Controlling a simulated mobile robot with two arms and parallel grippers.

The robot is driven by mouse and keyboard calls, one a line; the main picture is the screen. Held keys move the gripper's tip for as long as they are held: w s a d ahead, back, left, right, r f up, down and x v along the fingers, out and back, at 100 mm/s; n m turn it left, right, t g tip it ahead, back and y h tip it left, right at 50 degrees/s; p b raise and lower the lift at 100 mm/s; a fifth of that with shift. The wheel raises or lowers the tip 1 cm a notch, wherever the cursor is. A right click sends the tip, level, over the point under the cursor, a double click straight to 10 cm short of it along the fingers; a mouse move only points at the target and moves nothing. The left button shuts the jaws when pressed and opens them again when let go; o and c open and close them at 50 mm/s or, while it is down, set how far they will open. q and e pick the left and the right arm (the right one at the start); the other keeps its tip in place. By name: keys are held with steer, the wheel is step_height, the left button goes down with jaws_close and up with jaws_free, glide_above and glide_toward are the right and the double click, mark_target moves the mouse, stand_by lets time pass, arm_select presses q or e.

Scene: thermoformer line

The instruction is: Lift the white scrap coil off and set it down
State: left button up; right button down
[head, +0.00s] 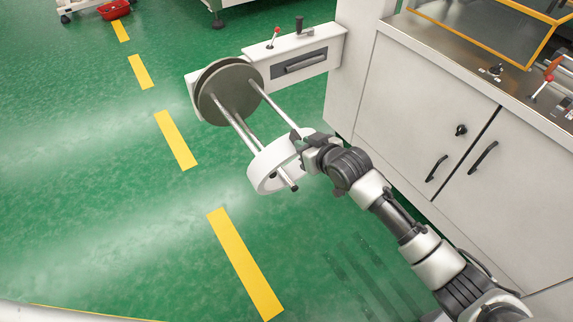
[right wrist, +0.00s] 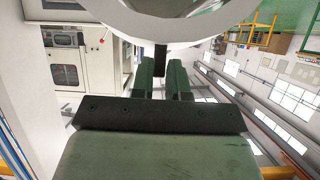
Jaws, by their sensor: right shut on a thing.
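The white scrap coil (head: 262,172) is a wide white ring near the free ends of the winder's metal rods (head: 238,122). At least one rod tip shows through and past the ring, so the ring appears to be still around the rods. My right gripper (head: 304,148) is shut on the right side of the ring's wall. In the right wrist view the coil (right wrist: 190,33) arches across the top, with the gripper fingers (right wrist: 160,78) below it. The round grey disc (head: 222,92) stands behind, apart from the coil. My left gripper is not in view.
The winder's arm (head: 300,58), with a red-knobbed lever, joins a white machine cabinet (head: 400,110) on the right. Green floor (head: 120,230) with yellow dashes (head: 245,265) is open to the left and front. A red bin (head: 114,10) sits far back.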

steer(key=shift+s+d+r+p, duration=0.1)
steer(key=shift+s+d+p, duration=0.5)
steer(key=shift+s, duration=0.15)
steer(key=shift+s+d+r+p, duration=0.1)
steer(key=shift+s+d+p, duration=0.4)
steer(key=shift+s+p, duration=0.15)
steer(key=c, duration=1.8)
jaws_free()
steer(key=o, duration=0.5)
steer(key=shift+f, duration=0.1)
